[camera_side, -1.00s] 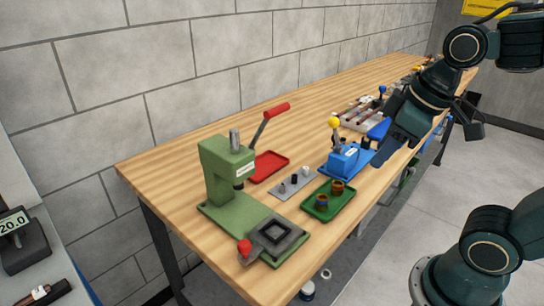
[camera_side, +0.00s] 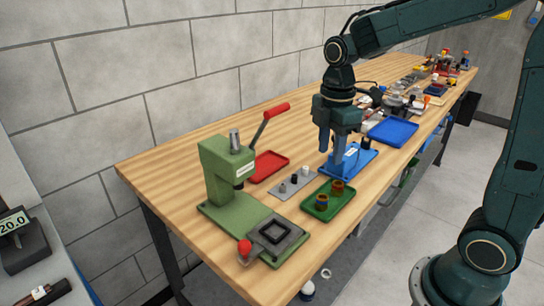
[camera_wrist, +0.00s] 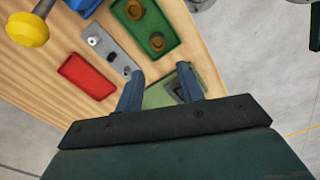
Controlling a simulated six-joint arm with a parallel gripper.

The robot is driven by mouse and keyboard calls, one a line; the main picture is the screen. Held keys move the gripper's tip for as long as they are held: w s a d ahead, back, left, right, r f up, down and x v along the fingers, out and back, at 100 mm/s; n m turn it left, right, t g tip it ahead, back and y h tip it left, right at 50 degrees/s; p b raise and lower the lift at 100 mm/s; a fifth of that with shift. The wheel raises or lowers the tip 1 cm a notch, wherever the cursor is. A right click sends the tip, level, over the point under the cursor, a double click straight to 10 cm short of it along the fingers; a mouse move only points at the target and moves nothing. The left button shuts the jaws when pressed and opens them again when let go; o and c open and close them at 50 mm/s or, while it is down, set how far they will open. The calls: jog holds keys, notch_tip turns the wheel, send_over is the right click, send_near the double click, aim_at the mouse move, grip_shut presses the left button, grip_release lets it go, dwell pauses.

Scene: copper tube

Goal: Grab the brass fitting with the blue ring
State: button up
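Two brass fittings stand in a small green tray (camera_side: 308,213) on the bench. The nearer brass fitting (camera_side: 321,202) seems to carry a bluish ring, though it is small; the farther brass fitting (camera_side: 338,187) looks plain brown. In the wrist view the green tray (camera_wrist: 172,22) is at the top with one fitting (camera_wrist: 134,9) at upper left and another (camera_wrist: 157,41) lower right; ring colours are unclear there. My gripper (camera_side: 332,150) points down, above and behind the tray, over the blue fixture. Its fingers (camera_wrist: 160,74) are apart with nothing between them.
A green press (camera_side: 225,170) with a red-handled lever stands left of the tray. A red tray (camera_side: 268,166), a grey plate with small parts (camera_side: 293,184) and a blue fixture (camera_side: 354,162) are close by. A blue tray (camera_side: 392,131) lies farther back.

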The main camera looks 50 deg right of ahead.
jog(key=shift+f, duration=0.15)
send_over(322, 200)
jog(key=d, duration=0.1)
jog(key=shift+w+f, duration=0.1)
jog(key=shift+f, duration=4.1)
jog(key=shift+f, duration=0.15)
jog(key=shift+w+f, duration=0.15)
jog(key=shift+f, duration=2.3)
jog(key=c, duration=0.8)
jog(key=shift+r, duration=0.1)
